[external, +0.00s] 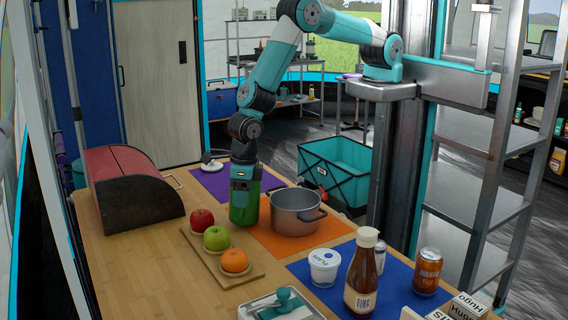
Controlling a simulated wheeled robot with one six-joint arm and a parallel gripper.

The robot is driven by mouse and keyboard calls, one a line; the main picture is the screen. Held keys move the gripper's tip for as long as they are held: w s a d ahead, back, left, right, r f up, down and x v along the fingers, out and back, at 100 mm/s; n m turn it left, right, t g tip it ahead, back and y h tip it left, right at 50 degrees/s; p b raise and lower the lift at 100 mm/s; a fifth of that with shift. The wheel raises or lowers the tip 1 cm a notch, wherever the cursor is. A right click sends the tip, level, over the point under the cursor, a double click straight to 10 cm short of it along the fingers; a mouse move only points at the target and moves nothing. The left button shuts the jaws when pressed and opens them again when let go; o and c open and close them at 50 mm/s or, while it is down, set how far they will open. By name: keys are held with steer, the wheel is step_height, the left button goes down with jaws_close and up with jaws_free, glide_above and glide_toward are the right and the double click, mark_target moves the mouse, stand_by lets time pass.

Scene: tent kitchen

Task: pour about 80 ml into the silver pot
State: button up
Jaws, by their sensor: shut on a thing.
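The silver pot (293,220) stands upright on an orange mat (279,244) on the wooden table. Its inside shows only in part, and I cannot tell what is in it. My gripper (244,183) points down just left of the pot. It is shut on a green container (243,212), which looks upright and close to the table, at the left edge of the orange mat. My gripper hides the container's top, and the fingertips are hard to make out. I cannot tell whether the container touches the table.
A tray with a red apple (202,219), green apple (216,238) and orange (235,260) lies in front. A sauce bottle (361,280), white tub (324,267) and can (427,270) stand on a blue mat at right. A red bread box (128,188) is at left.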

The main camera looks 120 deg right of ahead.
steer(key=s+a+t+h+b, duration=0.1)
steer(key=t+h+b, duration=0.1)
steer(key=t+b, duration=0.1)
steer(key=s+a+r+t+h+b, duration=0.1)
steer(key=s+t+h+b, duration=0.1)
steer(key=t+b, duration=0.1)
steer(key=s+a+t+h+b, duration=0.1)
steer(key=t+h+b, duration=0.1)
steer(key=t+b, duration=0.1)
steer(key=shift+s+r+t+b, duration=0.15)
steer(key=shift+t+b, duration=0.15)
steer(key=shift+b, duration=0.75)
steer(key=shift+r+t+h+b, duration=0.25)
steer(key=shift+t+h+b, duration=0.05)
steer(key=shift+h+b, duration=0.1)
steer(key=shift+s+a+r+t+h+b, duration=0.1)
steer(key=shift+s+r+t+h+b, duration=0.3)
steer(key=shift+b, duration=1.1)
steer(key=shift+a+t, duration=0.15)
steer(key=shift+t, duration=0.15)
